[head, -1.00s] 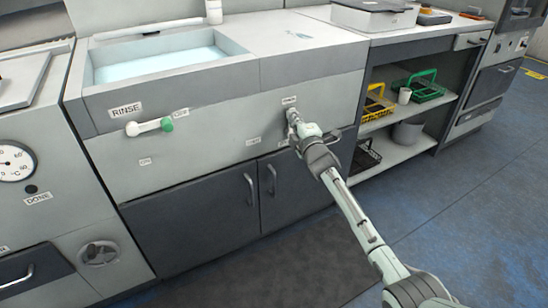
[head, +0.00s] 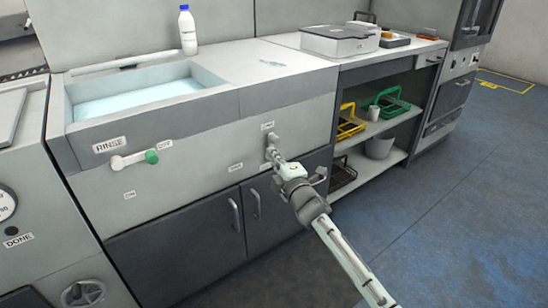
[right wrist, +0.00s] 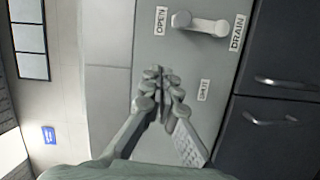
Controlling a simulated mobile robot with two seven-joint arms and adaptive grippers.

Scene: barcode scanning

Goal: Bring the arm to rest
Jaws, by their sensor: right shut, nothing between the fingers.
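My right gripper (head: 275,157) is shut and empty. Its arm reaches up from the lower right to the front panel of the sink unit. In the right wrist view its closed fingers (right wrist: 165,78) point at the grey panel, beside the drain handle (right wrist: 205,23) and apart from it in the picture. The handle lies between the labels OPEN and DRAIN. In the head view the fingertips overlap the handle's area, so I cannot tell the gap there. My left gripper is not in view.
The rinse lever (head: 135,159) with a green knob is on the panel at left. A bottle (head: 187,30) stands behind the basin (head: 140,93). Open shelves (head: 378,130) hold baskets at right. Dark cabinet doors (head: 185,245) are below; the blue floor (head: 450,220) at right is clear.

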